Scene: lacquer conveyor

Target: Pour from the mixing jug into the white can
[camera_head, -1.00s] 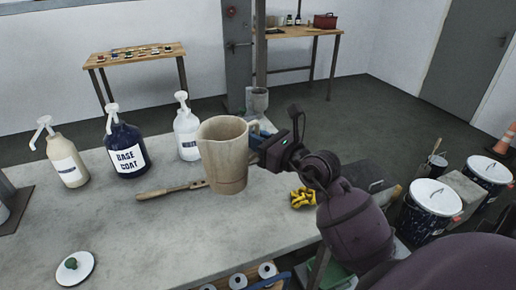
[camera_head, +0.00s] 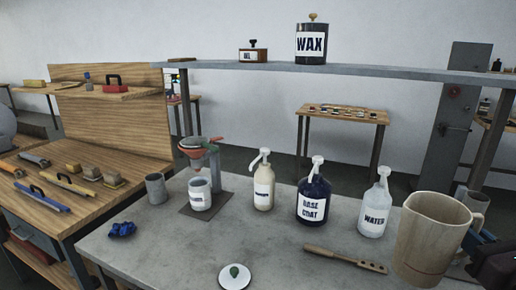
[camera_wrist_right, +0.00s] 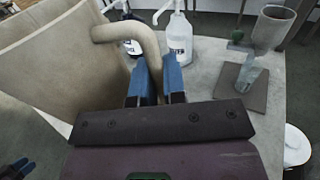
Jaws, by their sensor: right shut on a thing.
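The mixing jug (camera_head: 432,240) is a beige, wide-mouthed jug held upright at the right of the head view. Its curved handle (camera_wrist_right: 150,45) is between the blue fingers of my right gripper (camera_wrist_right: 157,82), which is shut on it. In the head view only a dark part of my right gripper shows, at the right edge. The white can (camera_head: 200,196), with a label, stands on a dark mat under a red-rimmed strainer, left of the bottles and well away from the jug. The jug's contents are hidden.
A cream pump bottle (camera_head: 264,188), a dark base coat bottle (camera_head: 313,200) and a water bottle (camera_head: 374,212) stand between can and jug. A wooden paddle (camera_head: 345,259), white lid (camera_head: 235,277), grey mug (camera_head: 156,188) and blue bundle (camera_head: 122,230) lie around. A shelf (camera_head: 350,72) crosses above.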

